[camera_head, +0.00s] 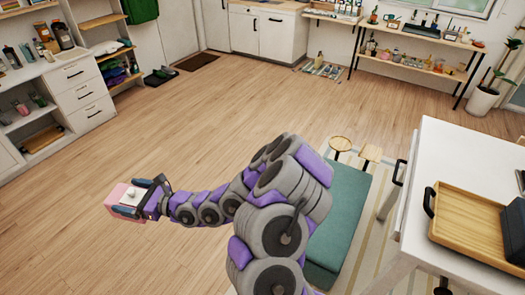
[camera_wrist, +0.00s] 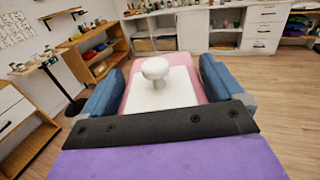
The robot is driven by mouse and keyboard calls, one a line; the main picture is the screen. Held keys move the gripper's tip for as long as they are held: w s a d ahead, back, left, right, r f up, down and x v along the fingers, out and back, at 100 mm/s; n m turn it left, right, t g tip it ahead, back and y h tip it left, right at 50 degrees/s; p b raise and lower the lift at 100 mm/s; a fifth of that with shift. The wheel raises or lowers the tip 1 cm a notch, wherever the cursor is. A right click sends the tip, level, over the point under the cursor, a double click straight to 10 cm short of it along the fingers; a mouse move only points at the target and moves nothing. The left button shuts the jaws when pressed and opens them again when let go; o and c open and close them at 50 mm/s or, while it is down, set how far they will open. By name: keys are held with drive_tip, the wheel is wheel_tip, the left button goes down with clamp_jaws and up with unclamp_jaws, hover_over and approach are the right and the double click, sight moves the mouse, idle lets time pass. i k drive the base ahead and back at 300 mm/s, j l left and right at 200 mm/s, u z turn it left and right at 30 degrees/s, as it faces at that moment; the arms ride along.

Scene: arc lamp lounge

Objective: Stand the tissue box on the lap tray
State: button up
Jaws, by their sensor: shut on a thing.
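The tissue box (camera_head: 117,195) is pink with a white top and a white mushroom-shaped tuft. It is in my gripper (camera_head: 135,197), held out over the wooden floor at the left of the head view. In the wrist view, the blue fingers (camera_wrist: 218,80) press on both sides of the box (camera_wrist: 172,98); its underside is hidden. The lap tray (camera_head: 470,215), wooden with a black handle, lies on a white table (camera_head: 438,150) at the right of the head view, far from my gripper. The tray's right end is cut off.
A dark object (camera_head: 514,232) at the picture's right edge overlaps the tray's view. Open floor (camera_head: 220,125) lies across the middle; white drawers (camera_head: 82,92) stand at left.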

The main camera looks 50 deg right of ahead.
sight(465, 221)
drive_tip(key=i+l+z, duration=0.1)
drive_tip(key=z, duration=0.35)
drive_tip(key=i+z, duration=0.3)
drive_tip(key=z, duration=0.15)
drive_tip(key=i+j+z, duration=0.1)
drive_tip(key=z, duration=0.3)
drive_tip(key=i+j+z, duration=0.15)
drive_tip(key=z, duration=0.3)
drive_tip(key=i+z, duration=0.1)
drive_tip(key=z, duration=1.95)
drive_tip(key=i+l, duration=0.3)
drive_tip(key=i, duration=0.15)
